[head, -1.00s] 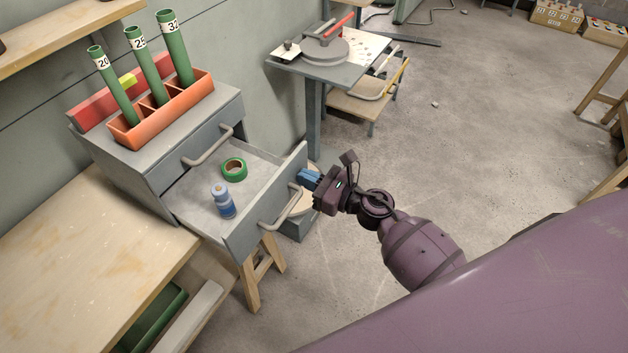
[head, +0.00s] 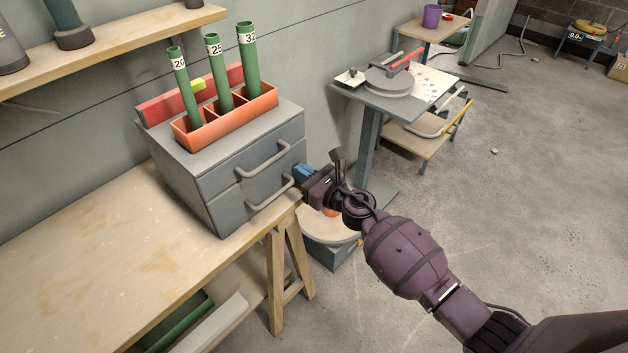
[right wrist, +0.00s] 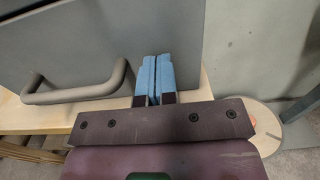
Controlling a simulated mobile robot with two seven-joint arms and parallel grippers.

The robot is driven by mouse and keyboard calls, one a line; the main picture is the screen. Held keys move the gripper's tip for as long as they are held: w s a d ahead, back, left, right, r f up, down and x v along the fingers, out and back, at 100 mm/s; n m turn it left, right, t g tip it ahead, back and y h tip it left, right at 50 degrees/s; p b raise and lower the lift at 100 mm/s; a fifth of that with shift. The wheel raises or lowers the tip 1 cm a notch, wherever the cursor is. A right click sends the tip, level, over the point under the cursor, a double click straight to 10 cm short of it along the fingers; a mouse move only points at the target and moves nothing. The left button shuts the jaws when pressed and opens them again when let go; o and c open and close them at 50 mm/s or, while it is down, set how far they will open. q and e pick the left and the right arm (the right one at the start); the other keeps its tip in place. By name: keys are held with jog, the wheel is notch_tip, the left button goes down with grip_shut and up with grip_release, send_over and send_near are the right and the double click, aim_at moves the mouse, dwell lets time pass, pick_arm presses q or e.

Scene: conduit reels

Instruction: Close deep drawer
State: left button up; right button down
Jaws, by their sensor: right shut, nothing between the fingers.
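The deep drawer (head: 258,190) is the lower one of a grey two-drawer cabinet (head: 190,165) on the workbench. Its front stands flush with the cabinet, and its contents are hidden. Its grey bar handle (head: 271,193) also shows at the left in the right wrist view (right wrist: 80,94). My right gripper (head: 301,172) is shut and empty, at the right end of the drawer front. In the right wrist view its blue fingertips (right wrist: 154,62) are together against or very close to the drawer front (right wrist: 100,45), right of the handle. My left gripper is not in view.
An orange holder (head: 225,117) with three green tubes stands on the cabinet. The wooden workbench (head: 90,245) lies below and left.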

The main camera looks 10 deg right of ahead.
jog(key=shift+w+a, duration=0.2)
jog(key=shift+w, duration=0.1)
jog(key=shift+r, duration=0.1)
jog(key=shift+w+a+r, duration=0.1)
jog(key=shift+w+r, duration=0.05)
jog(key=shift+r, duration=0.05)
